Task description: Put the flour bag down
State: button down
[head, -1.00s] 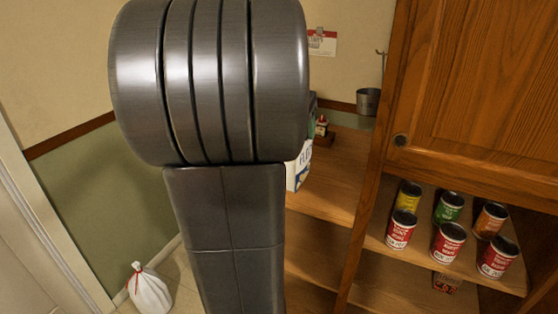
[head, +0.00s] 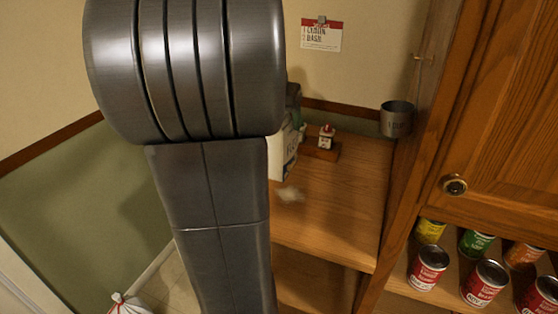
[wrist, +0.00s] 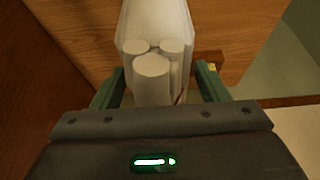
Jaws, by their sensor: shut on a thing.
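The flour bag (head: 280,158) is a white package with dark lettering, partly hidden behind my arm in the head view. It is over the left part of the wooden shelf top (head: 335,215). In the wrist view the flour bag (wrist: 158,28) is between the two green fingers of my gripper (wrist: 158,82), with pale rounded shapes at its near end. My gripper is shut on it. In the head view only a dark green bit of the gripper (head: 294,97) shows above the bag. I cannot tell whether the bag's bottom touches the shelf.
A small red-and-white figure (head: 326,137) on a wooden block stands behind the bag. A grey bucket (head: 397,118) is at the back right. A pale patch (head: 290,194) lies on the board. Several cans (head: 428,268) stand on a lower shelf at right. The shelf top's middle is clear.

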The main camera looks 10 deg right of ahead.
aim_at(280, 145)
jog(key=shift+f, duration=3.8)
jog(key=c, duration=0.7)
grip_release()
jog(key=shift+f, duration=0.2)
jog(key=o, duration=0.5)
jog(key=shift+r, duration=0.1)
